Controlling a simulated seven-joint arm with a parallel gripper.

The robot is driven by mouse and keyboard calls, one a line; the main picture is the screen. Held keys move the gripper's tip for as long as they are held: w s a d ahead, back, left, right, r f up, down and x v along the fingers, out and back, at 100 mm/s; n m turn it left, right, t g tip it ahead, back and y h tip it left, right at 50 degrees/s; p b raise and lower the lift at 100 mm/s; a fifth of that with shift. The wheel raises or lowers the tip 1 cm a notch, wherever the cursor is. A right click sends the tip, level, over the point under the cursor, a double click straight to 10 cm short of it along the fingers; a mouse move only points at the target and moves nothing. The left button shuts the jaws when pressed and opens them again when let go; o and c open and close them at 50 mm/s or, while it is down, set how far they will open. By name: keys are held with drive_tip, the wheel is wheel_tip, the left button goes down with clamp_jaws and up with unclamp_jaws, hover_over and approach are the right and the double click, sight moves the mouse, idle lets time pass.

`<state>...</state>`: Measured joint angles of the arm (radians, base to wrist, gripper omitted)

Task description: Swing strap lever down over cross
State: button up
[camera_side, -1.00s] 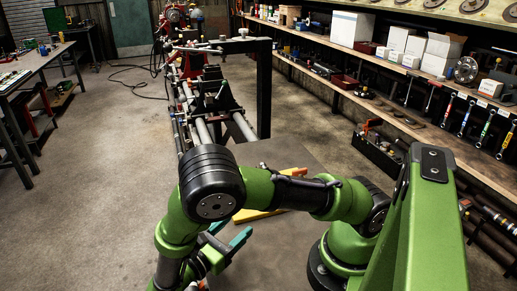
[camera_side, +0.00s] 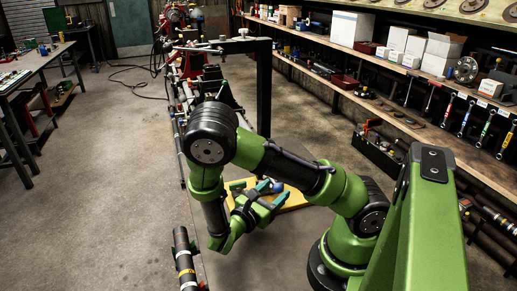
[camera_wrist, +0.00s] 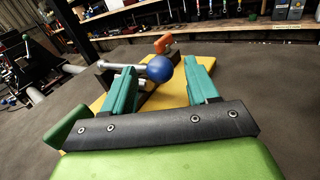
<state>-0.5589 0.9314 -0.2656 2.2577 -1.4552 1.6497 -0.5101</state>
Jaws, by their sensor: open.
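The strap lever shows in the wrist view as a grey metal rod (camera_wrist: 125,66) with a blue ball knob (camera_wrist: 159,68) at its right end. The knob also shows in the side view (camera_side: 278,187). My gripper (camera_wrist: 165,76) is open, its teal fingers on either side of the knob in the picture; I cannot tell whether either touches it. In the side view my gripper (camera_side: 260,190) is low over the yellow board (camera_side: 297,198). A dark block (camera_wrist: 105,76) stands at the rod's left end. I cannot make out the cross; it may be hidden.
An orange handle-like part (camera_wrist: 164,43) stands just beyond the knob. A dark shaft with a yellow band (camera_side: 184,262) lies near the table's front left. The lathe (camera_side: 205,85) stands behind, and shelves (camera_side: 400,85) line the right. Grey tabletop around the board looks clear.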

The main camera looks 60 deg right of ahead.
clamp_jaws()
drive_tip(key=shift+d+r, duration=0.25)
drive_tip(key=shift+r, duration=0.75)
unclamp_jaws()
drive_tip(key=shift+a, duration=0.1)
drive_tip(key=shift+w+a, duration=0.1)
drive_tip(key=shift+a, duration=0.05)
drive_tip(key=v, duration=1.6)
drive_tip(key=shift+a+f, duration=0.1)
drive_tip(key=shift+a, duration=0.2)
